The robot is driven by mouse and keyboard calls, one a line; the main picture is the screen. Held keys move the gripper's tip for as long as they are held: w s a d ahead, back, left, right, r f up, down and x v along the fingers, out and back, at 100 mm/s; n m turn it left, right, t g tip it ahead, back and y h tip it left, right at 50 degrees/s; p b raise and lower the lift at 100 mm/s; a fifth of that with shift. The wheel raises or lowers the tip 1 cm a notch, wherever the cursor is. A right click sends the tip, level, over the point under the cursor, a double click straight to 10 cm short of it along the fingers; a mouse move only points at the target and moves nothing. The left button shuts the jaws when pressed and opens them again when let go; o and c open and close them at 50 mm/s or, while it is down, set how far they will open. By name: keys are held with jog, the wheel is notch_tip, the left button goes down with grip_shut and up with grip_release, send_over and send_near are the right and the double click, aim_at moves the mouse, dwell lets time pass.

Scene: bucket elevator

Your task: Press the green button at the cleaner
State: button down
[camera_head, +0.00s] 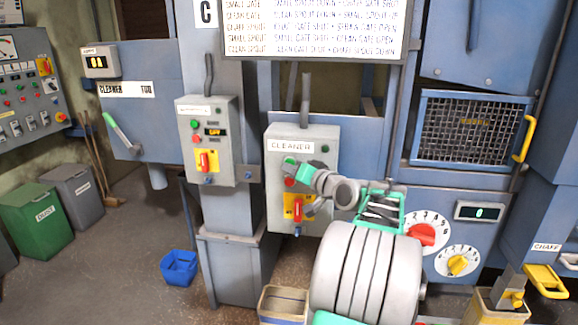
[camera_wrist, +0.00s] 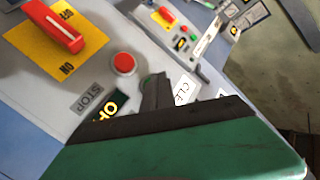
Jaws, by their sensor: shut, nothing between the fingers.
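The grey box labelled CLEANER (camera_head: 325,160) stands on a column in the middle of the head view. Its green button (camera_head: 289,160) shows at the upper left of the box, with a red button (camera_head: 289,182) below it. My gripper (camera_head: 301,172) is shut and empty, its tip close beside the green button. I cannot tell whether they touch. In the wrist view, the dark fingertips (camera_wrist: 155,92) stand over the box face and cover most of the green button's place. The red stop button (camera_wrist: 123,64) and STOP label (camera_wrist: 87,98) are clear of them.
A red switch on a yellow plate (camera_head: 297,207) sits low on the cleaner box. A similar control box (camera_head: 223,145) hangs to the left. Red and yellow dials (camera_head: 422,235) are at the right. A blue bucket (camera_head: 179,268) stands on the floor.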

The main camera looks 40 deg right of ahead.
jog(key=shift+w+d, duration=0.25)
jog(key=shift+d, duration=0.1)
dwell(0.5)
jog(key=shift+s+a, duration=0.1)
jog(key=shift+s+a+b, duration=0.45)
jog(key=shift+a+b, duration=0.05)
jog(key=shift+a, duration=0.15)
jog(key=s+a+b, duration=0.1)
jog(key=a, duration=0.1)
jog(key=s+a+b, duration=0.1)
jog(key=s+a, duration=0.1)
dwell(0.4)
dwell(0.5)
